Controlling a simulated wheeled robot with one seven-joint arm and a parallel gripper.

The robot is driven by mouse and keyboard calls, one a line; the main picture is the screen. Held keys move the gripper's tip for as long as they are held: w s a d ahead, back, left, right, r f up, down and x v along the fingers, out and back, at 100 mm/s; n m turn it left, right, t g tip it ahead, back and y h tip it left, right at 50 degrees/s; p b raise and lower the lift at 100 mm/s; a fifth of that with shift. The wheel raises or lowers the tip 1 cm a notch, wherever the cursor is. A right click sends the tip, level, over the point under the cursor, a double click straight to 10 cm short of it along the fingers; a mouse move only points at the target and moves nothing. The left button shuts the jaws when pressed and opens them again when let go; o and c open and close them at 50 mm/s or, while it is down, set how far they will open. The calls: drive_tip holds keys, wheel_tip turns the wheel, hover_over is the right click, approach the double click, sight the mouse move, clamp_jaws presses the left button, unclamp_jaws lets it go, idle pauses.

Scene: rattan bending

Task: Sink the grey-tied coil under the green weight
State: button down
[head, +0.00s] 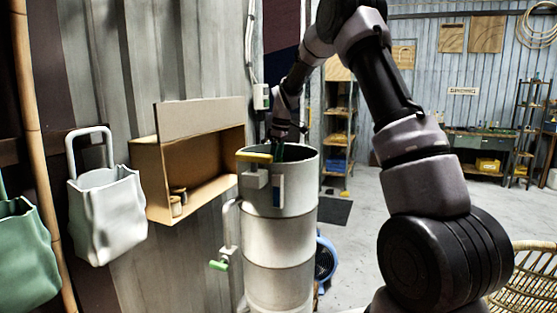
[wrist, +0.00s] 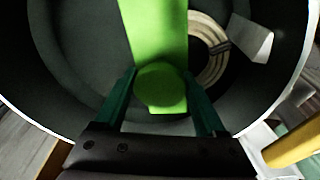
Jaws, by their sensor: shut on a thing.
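A tall grey drum (head: 280,243) stands in front of the wall, open at the top. My gripper (head: 285,143) reaches down into its mouth. In the wrist view my gripper (wrist: 160,92) is shut on the round knob of the green weight (wrist: 156,35), a bright green bar. A pale coil (wrist: 203,70) with a dark or grey tie shows inside the drum, right of the weight and partly hidden by it. I cannot tell whether the weight touches the coil.
A yellow handle (head: 255,157) sits at the drum's rim, and a green-ended lever (head: 218,265) sticks out at its left. A pale grey piece (wrist: 250,38) is inside the drum beside the coil. A cardboard box (head: 160,185) and a white bag (head: 108,215) are at left.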

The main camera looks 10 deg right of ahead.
drive_tip(key=shift+f, duration=1.35)
unclamp_jaws()
